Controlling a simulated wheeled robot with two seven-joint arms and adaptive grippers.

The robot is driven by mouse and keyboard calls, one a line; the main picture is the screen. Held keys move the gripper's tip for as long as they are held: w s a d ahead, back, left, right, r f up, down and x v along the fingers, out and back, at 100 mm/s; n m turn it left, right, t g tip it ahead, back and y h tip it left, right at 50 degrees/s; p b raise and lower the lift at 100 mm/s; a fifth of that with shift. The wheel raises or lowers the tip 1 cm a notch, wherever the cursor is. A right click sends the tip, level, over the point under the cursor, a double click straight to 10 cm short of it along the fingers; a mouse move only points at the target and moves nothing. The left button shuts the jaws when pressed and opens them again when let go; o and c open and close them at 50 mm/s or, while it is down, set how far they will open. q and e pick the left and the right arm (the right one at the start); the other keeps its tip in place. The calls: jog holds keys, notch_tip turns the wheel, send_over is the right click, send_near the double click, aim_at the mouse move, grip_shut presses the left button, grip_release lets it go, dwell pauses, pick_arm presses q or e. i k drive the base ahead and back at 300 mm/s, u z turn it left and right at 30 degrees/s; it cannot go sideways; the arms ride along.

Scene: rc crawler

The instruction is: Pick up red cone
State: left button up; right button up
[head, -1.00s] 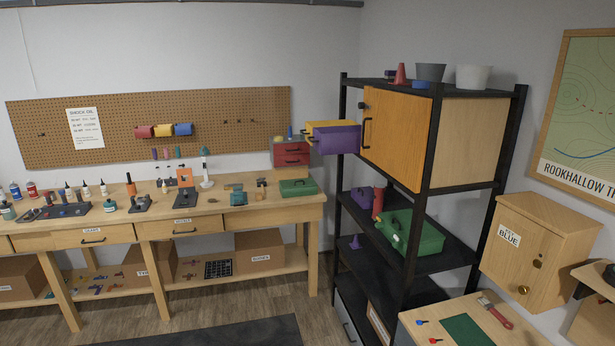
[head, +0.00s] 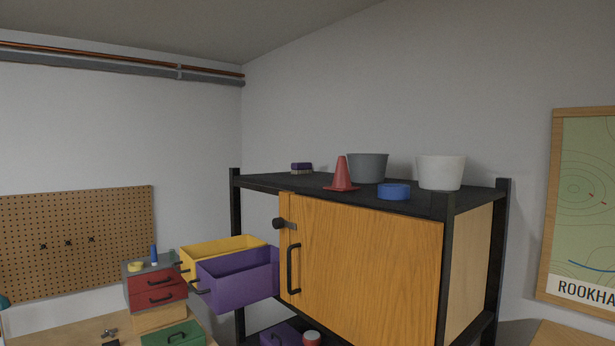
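The red cone (head: 342,174) stands upright on the black top board (head: 290,183) of the shelf rack, near its front edge. It is in the middle of the head view. A grey bucket (head: 368,168) stands just behind it to the right, and a low blue round container (head: 394,191) sits to its right. Neither of my grippers is in view.
A white bucket (head: 441,172) and a small purple box (head: 302,167) also stand on the top board. Below, a closed orange cabinet door (head: 365,265) faces front. Yellow (head: 222,250) and purple (head: 238,278) bins jut out left of it.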

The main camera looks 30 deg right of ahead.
aim_at(341, 179)
jog(key=i, duration=2.05)
jog(key=z, duration=0.9)
